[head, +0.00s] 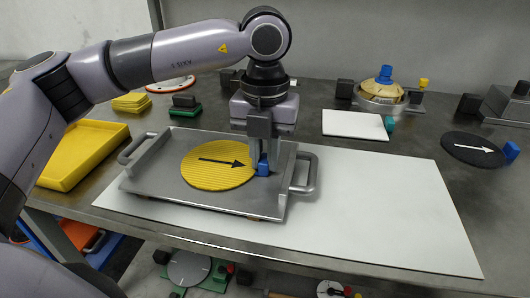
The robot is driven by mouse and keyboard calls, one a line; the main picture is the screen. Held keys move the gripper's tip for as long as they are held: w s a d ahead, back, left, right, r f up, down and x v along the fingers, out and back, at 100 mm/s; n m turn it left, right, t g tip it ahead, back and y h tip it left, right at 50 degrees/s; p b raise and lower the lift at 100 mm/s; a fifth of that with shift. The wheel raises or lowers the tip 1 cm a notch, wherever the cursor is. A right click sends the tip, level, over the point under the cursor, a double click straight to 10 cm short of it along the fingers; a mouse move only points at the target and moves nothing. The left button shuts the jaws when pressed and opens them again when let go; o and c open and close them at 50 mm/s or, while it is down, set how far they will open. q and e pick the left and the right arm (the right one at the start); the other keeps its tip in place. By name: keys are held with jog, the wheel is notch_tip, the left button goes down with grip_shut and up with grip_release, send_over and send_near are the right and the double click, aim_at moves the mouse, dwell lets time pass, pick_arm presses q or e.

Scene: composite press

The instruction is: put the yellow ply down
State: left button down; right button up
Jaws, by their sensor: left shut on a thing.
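The yellow ply (207,175) is a round ribbed disc with a black arrow on it pointing right. It lies flat over the floor of the grey metal tray (152,187); I cannot tell whether it touches. A blue tab (263,169) sits at its right edge. My left gripper (263,163) points down and is shut on this blue tab, inside the tray near its right wall. The fingers hide part of the tab. My right gripper is not in view.
The tray stands on a white board (400,215) with free room to the right. A dark ply (473,149) with a white arrow lies at the far right. A yellow bin (85,150) stands left. A white plate (353,124) and a brass-coloured pot (381,92) are behind.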

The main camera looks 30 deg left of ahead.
pick_arm(q)
jog(key=c, duration=1.1)
grip_release()
jog(key=shift+f, duration=0.1)
jog(key=shift+o, duration=0.2)
jog(key=shift+r, duration=0.55)
notch_tip(320, 180, up, 11)
jog(key=p, duration=0.1)
jog(key=shift+r+p, duration=0.15)
jog(key=shift+p, duration=0.25)
